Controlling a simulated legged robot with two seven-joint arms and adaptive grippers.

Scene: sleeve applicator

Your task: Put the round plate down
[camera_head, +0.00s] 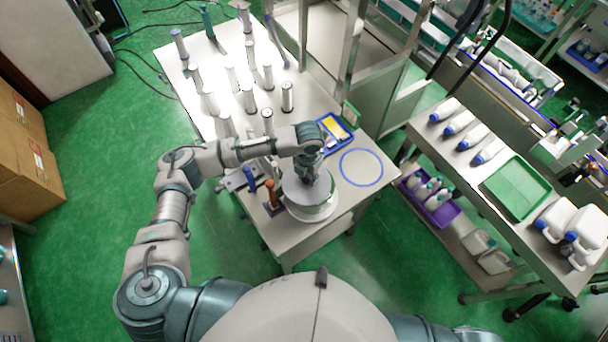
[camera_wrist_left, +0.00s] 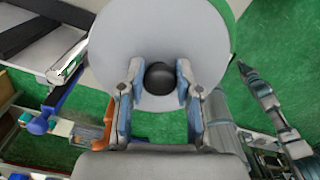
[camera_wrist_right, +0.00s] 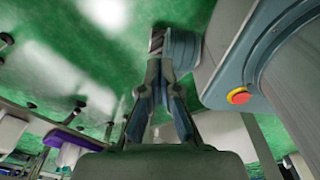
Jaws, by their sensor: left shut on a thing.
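The round plate (camera_head: 309,196) is a pale grey disc with a black knob (camera_wrist_left: 160,78) in its middle. My left gripper (camera_head: 308,172) is shut on the knob, its fingers on either side of it in the left wrist view (camera_wrist_left: 160,92). The plate is near the front edge of the metal table, left of a blue ring marked on the tabletop (camera_head: 361,167). A pale round body shows just below the plate; I cannot tell whether they touch. My right gripper (camera_wrist_right: 160,72) shows only in the right wrist view, its fingertips together with nothing between them.
Several upright cylinders (camera_head: 287,96) stand on the left and back of the table (camera_head: 330,103). A blue tray (camera_head: 336,130) lies behind the ring. An orange-handled tool (camera_head: 271,192) is left of the plate. Inside the ring is clear. A side table holds bottles and a green tray (camera_head: 516,188).

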